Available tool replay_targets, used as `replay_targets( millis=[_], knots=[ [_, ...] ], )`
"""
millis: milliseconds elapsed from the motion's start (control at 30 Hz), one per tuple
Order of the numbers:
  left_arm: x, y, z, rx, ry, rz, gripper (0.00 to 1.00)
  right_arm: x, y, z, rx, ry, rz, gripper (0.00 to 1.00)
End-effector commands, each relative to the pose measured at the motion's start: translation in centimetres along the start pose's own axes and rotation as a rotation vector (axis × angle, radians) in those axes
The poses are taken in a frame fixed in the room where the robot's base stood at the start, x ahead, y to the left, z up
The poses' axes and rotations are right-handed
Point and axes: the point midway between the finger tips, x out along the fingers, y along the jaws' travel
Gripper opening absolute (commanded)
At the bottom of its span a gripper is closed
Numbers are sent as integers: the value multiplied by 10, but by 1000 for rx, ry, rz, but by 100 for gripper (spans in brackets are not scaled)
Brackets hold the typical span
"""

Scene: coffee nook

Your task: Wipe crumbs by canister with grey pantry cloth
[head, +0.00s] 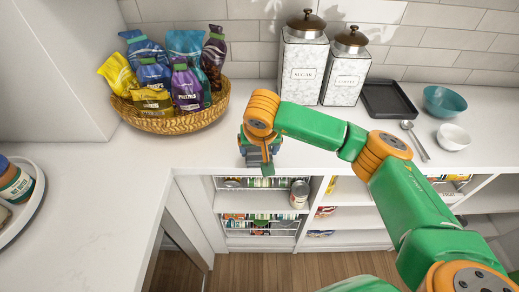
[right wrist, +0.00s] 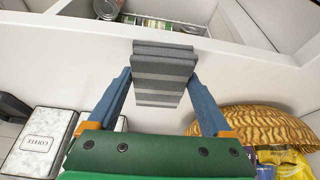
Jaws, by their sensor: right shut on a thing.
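The sugar canister (head: 303,70) and the coffee canister (head: 345,75) stand upright side by side against the tiled wall, with brown lids. The coffee canister also shows at the lower left of the right wrist view (right wrist: 40,143). My right gripper (head: 258,154) is near the counter's front edge, in front of and left of the canisters. In the right wrist view its blue fingers (right wrist: 165,88) are shut on a folded grey cloth (right wrist: 165,72) with lighter and darker bands. I cannot make out any crumbs. My left gripper is out of view.
A wicker basket (head: 175,122) of bagged goods stands left of my gripper. A black tray (head: 389,99), teal bowl (head: 444,101), white bowl (head: 453,137) and spoon (head: 415,140) are at right. Open shelves below hold a can (head: 299,193).

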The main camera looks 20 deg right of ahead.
Motion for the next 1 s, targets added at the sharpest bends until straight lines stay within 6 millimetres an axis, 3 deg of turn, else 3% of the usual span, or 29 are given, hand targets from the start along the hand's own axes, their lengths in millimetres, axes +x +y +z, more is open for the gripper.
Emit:
replay_targets(
  millis=[500, 1000],
  knots=[
    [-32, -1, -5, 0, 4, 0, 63, -46, -1, -16, 10, 0, 4, 39],
    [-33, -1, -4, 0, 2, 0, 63, -48, -1, -16, 11, -1, 4, 39]
  ],
)
